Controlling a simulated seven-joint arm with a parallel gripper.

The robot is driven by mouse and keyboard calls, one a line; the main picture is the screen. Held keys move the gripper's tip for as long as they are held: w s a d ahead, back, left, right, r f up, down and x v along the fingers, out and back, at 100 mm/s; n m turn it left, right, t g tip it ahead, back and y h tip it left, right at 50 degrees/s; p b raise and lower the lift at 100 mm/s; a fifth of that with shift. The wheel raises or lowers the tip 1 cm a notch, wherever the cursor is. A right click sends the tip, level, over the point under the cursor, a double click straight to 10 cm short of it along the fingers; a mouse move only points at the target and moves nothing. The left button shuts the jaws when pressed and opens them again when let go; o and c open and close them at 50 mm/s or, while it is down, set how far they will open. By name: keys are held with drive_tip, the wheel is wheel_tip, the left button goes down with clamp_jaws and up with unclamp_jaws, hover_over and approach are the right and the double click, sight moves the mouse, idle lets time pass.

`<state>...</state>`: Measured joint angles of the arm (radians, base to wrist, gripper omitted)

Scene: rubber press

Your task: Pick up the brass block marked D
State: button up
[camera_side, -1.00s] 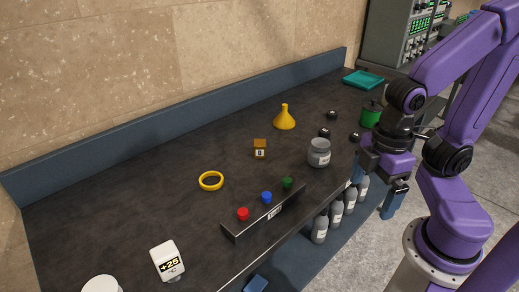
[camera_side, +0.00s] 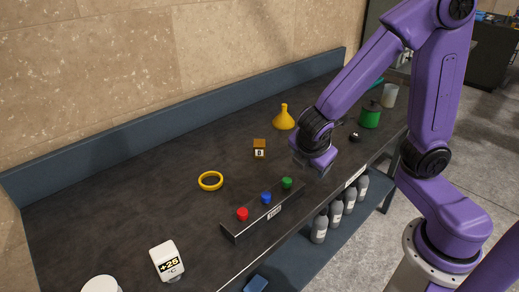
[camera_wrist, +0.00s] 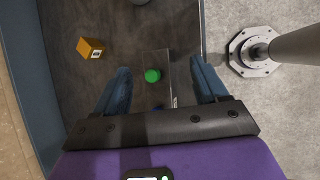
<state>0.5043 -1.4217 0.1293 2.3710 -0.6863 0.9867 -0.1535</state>
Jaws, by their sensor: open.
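The brass block (camera_side: 259,148) stands on the dark bench top, with a white label on its front face; the letter is too small to read surely. It also shows in the wrist view (camera_wrist: 90,48) at upper left, outside the fingers. My gripper (camera_side: 311,170) is above the bench to the right of the block, apart from it. In the wrist view its two blue fingers (camera_wrist: 163,78) are spread wide, with nothing held between them. Below and between them is the green button of the button box.
The button box (camera_side: 240,229) with red, blue and green buttons lies along the bench's front edge. A yellow funnel (camera_side: 284,118) stands behind the block and a yellow ring (camera_side: 211,181) lies to its left. A green spool (camera_side: 369,116) is farther right. Bare bench surrounds the block.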

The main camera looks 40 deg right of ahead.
drive_tip(key=w+f+n+t+h, duration=0.2)
drive_tip(key=w+n, duration=0.3)
drive_tip(key=w, duration=0.4)
drive_tip(key=n+t, duration=0.3)
drive_tip(key=n, duration=0.1)
approach(259, 143)
drive_tip(key=shift+h, duration=0.4)
drive_tip(key=x, duration=0.4)
drive_tip(key=a+f+x, duration=0.1)
drive_tip(key=x, duration=0.2)
drive_tip(key=shift+d+r+x, duration=0.15)
drive_tip(key=shift+x, duration=1.2)
drive_tip(key=shift+d+r+x, duration=0.15)
drive_tip(key=shift+x, duration=1.15)
clamp_jaws()
